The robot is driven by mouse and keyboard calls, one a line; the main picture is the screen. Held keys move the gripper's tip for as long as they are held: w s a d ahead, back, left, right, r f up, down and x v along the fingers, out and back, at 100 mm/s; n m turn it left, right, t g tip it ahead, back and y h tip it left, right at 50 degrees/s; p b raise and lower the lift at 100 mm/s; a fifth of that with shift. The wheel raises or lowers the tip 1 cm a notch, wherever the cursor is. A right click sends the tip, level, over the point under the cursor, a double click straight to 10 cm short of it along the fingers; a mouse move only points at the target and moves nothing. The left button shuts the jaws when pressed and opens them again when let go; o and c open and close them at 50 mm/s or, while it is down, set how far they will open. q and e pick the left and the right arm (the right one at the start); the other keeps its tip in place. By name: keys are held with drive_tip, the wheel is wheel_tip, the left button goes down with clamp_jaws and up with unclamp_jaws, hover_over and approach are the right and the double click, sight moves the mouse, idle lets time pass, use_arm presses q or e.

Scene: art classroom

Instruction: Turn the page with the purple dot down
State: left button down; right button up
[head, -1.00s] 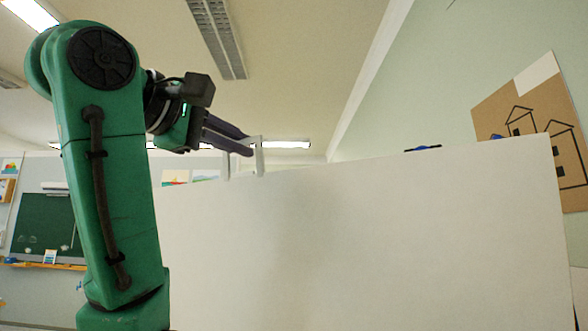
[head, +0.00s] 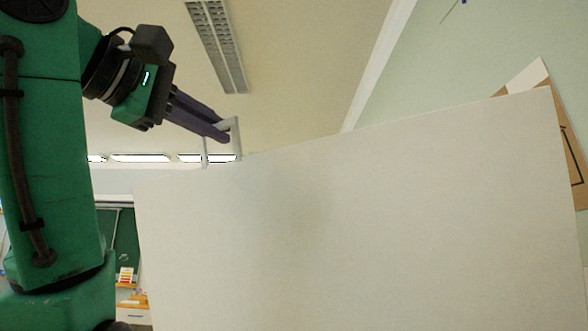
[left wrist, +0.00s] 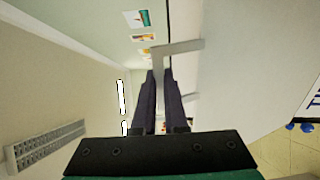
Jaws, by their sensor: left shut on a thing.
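A large blank off-white page (head: 380,220) fills most of the head view, its top edge sloping up to the right. A light grey bracket-shaped handle (head: 236,150) stands on its top edge toward the left. My left gripper (head: 224,133) is shut on this handle with its dark fingers. In the left wrist view, the fingers (left wrist: 161,75) close on the handle (left wrist: 182,47), beside the pale page (left wrist: 240,60). No purple dot shows on the visible face. My right gripper is not in view.
A brown cardboard picture (head: 577,160) hangs on the wall at the right, partly behind the page. A green chalkboard (head: 127,240) is far back at the left. Small blue things (left wrist: 300,127) and floor show at the left wrist view's right edge. The page hides what lies behind it.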

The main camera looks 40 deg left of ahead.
use_arm(q)
drive_tip(key=s+b, duration=0.1)
drive_tip(key=s+f+b, duration=0.1)
drive_tip(key=s+b, duration=0.1)
drive_tip(key=s+f+b, duration=0.1)
drive_tip(key=s, duration=0.1)
drive_tip(key=shift+s+d+f, duration=0.1)
drive_tip(key=shift+s+d, duration=0.15)
